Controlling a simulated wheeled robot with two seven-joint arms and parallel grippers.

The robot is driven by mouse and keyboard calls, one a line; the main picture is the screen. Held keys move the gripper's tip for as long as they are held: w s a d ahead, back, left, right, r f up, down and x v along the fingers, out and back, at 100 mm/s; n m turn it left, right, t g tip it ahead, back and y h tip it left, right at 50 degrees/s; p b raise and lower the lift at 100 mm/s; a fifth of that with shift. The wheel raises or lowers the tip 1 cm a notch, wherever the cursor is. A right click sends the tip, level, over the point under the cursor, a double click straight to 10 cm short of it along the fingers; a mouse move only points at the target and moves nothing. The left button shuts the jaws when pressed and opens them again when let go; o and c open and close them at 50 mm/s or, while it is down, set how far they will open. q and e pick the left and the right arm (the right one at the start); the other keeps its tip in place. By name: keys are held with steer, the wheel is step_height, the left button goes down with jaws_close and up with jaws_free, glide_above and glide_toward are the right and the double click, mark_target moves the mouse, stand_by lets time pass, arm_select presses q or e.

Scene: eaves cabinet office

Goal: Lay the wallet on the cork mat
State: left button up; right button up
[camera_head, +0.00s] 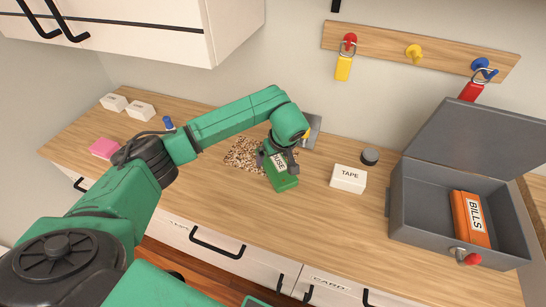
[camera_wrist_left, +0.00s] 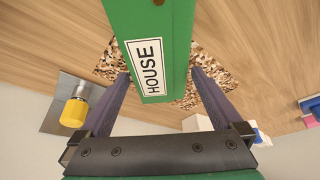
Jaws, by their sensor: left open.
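The green wallet labelled HOUSE (camera_head: 284,182) lies at the right front part of the speckled cork mat (camera_head: 240,153), with its near end reaching past the mat's edge. My left gripper (camera_head: 277,158) is over its far end, jaws open, one finger on each side. In the left wrist view the wallet (camera_wrist_left: 166,45) shows between the spread fingers (camera_wrist_left: 160,75), with the mat (camera_wrist_left: 112,62) behind it. I cannot tell whether the fingers touch it. An orange wallet-like item labelled BILLS (camera_head: 470,220) lies in the grey box. My right gripper is not in view.
The open grey box (camera_head: 405,218) stands at the right. A white TAPE box (camera_head: 348,179) and a dark round item (camera_head: 370,157) stand right of the mat. A pink block (camera_head: 104,148) and small white boxes (camera_head: 140,111) are at the left.

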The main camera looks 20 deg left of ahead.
mark_target(280, 170)
arm_select(q)
steer(key=b+v, duration=0.1)
steer(key=v, duration=1)
steer(key=shift+r, duration=0.15)
steer(key=shift+s, duration=0.1)
